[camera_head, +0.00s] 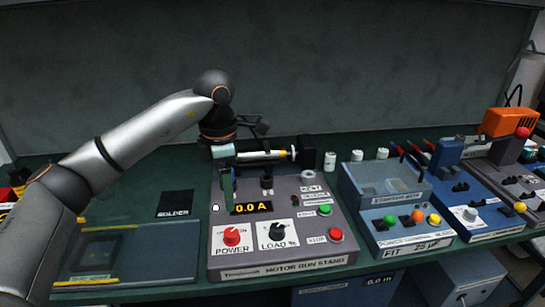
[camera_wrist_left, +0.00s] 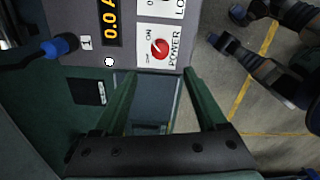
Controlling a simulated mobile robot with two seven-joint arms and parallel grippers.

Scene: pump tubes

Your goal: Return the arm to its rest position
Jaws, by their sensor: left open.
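My left arm reaches in from the left in the head view, bent at a grey-black joint over the motor run stand (camera_head: 285,258). My left gripper (camera_head: 228,190) hangs at the stand's left part, near the 0.0 A display (camera_head: 251,208). In the left wrist view its two green fingers (camera_wrist_left: 160,74) are apart with nothing between them. The stand's red POWER knob (camera_wrist_left: 159,47) lies beyond the tips there and also shows in the head view (camera_head: 232,236). I cannot tell the exact gap to the stand. My right gripper is not identifiable in either view.
A motor with a shaft (camera_head: 265,155) lies along the stand's back. A blue station (camera_head: 384,183) with coloured buttons stands to the right. A SOLDER pad (camera_head: 176,203) and a yellow-edged tray (camera_head: 145,250) lie left. A dark wall rises behind the green bench.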

